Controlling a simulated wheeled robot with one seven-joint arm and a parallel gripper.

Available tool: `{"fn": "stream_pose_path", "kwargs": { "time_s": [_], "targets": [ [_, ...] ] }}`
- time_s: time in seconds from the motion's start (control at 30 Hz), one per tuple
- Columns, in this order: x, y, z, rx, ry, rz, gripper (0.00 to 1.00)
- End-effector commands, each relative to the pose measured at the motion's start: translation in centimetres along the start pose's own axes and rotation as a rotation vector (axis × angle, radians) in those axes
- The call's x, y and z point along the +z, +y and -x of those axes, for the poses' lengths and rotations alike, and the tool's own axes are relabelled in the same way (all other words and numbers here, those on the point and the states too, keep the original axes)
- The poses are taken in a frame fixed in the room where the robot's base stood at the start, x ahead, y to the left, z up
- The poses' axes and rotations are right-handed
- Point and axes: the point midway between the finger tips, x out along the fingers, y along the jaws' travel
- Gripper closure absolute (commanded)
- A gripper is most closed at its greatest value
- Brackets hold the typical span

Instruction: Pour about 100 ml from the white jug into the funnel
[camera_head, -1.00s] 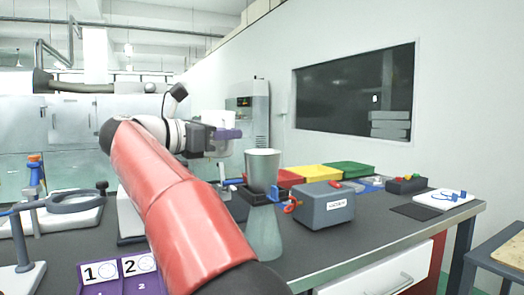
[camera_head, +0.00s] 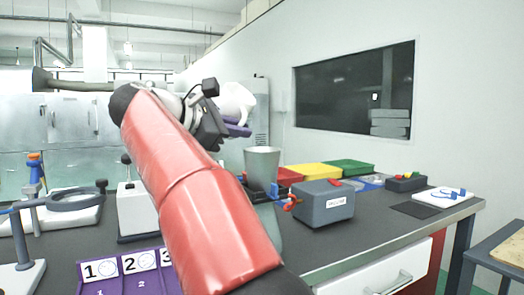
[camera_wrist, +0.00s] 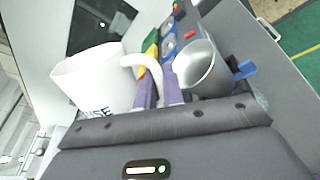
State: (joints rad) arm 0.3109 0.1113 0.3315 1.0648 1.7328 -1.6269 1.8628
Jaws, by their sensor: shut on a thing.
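The white jug (camera_head: 236,102) is held up in the air, tilted, above and left of the funnel in the head view. In the wrist view the jug (camera_wrist: 95,80) fills the left side, with dark lettering on it. My gripper (camera_head: 236,128), with purple fingers, is shut on the jug's handle. It also shows in the wrist view (camera_wrist: 158,92). The grey funnel (camera_head: 262,168) stands upright with its wide mouth up. In the wrist view the funnel (camera_wrist: 200,68) is right of the jug, apart from it. I cannot see any liquid. My arm hides part of what is below the funnel.
A grey box (camera_head: 323,204) stands right of the funnel. Red, yellow (camera_head: 318,171) and green (camera_head: 349,167) trays lie behind it. A purple numbered mat (camera_head: 122,268) and a ring stand (camera_head: 78,203) are at the left. The bench's front right is mostly clear.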

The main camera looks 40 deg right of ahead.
Motion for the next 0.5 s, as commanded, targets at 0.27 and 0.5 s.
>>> {"fn": "stream_pose_path", "kwargs": {
  "time_s": [0.27,0.5],
  "targets": [
    [-0.04,0.59,0.18,0.000,0.055,-0.158,1.00],
    [-0.48,0.67,0.22,0.001,0.081,-0.238,1.00]
  ]
}}
